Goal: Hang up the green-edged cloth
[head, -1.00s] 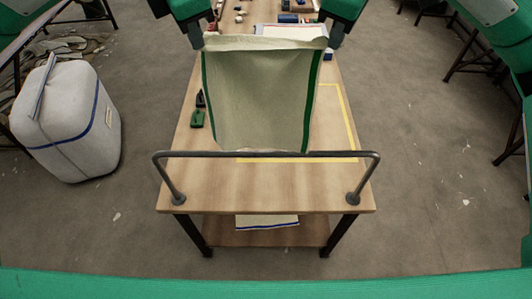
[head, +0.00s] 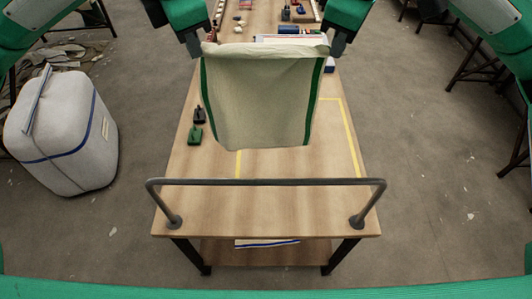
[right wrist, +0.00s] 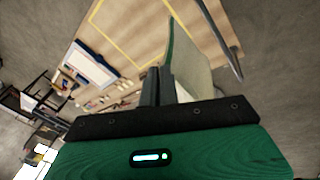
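The pale cloth with green side edges (head: 258,100) hangs spread between my two grippers above the table in the head view. My left gripper (head: 205,50) is shut on its upper left corner. My right gripper (head: 331,54) is shut on its upper right corner. The cloth's lower edge hangs free, behind the grey rail (head: 270,182) and apart from it in the picture. The rail stands on two feet at the table's near end. In the right wrist view the cloth (right wrist: 192,68) shows edge-on beside my right gripper's fingers (right wrist: 158,80).
The wooden table (head: 225,215) has a yellow tape outline (head: 350,140). A green object (head: 195,135) and a dark object (head: 199,115) lie at its left edge. Small items lie at the far end. A cloth with a blue stripe (head: 267,243) shows below. A white bin (head: 62,135) stands left.

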